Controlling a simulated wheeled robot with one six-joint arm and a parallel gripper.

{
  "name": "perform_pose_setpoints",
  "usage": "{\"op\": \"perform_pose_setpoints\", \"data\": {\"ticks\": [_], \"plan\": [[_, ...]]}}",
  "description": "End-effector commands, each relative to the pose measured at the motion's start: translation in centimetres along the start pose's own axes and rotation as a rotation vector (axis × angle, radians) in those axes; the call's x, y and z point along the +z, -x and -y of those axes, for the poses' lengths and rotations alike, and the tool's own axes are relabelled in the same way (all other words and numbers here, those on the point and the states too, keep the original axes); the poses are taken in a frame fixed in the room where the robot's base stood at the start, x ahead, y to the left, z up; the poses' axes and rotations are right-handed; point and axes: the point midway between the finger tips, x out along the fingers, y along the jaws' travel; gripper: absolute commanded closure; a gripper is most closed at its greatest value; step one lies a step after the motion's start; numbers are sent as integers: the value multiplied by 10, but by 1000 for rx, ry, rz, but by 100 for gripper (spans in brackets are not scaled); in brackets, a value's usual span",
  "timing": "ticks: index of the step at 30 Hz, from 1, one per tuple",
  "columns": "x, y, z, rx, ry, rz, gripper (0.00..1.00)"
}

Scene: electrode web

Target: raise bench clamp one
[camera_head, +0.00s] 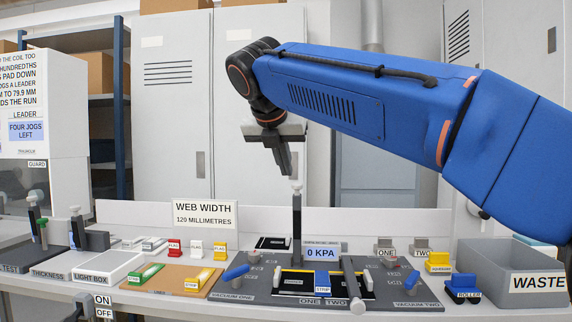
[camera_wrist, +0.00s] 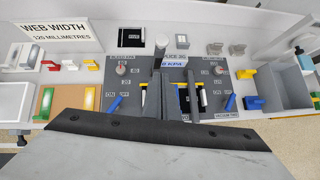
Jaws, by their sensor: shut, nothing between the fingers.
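Bench clamp one (camera_head: 297,220) is a dark bar standing upright behind the label ONE, with a pale knob (camera_head: 297,186) on top. The knob also shows in the wrist view (camera_wrist: 161,40), just beyond my fingers. Clamp two (camera_head: 352,282) lies down across the splice bed, its pale knob at the front. My gripper (camera_head: 284,172) points down, shut and empty, just above and slightly left of clamp one's knob. It seems apart from the knob, though the depth is hard to judge. In the wrist view my fingers (camera_wrist: 166,78) hide part of the bed and clamp one's lower bar.
Blue levers for vacuum one (camera_head: 235,272) and vacuum two (camera_head: 411,280) flank the bed. A 0 KPA display (camera_head: 322,254) stands behind it. Air above the bench is clear.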

Motion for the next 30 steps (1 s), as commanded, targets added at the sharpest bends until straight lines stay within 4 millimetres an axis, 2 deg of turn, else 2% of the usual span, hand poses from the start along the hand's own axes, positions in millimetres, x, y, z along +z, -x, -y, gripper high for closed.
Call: {"op": "perform_pose_setpoints", "data": {"ticks": [12, 21, 30], "plan": [[0, -75, 1, -3, 0, -2, 100], [25, -97, 0, -1, -1, 0, 100], [29, -100, 0, 0, 0, 0, 100]]}}
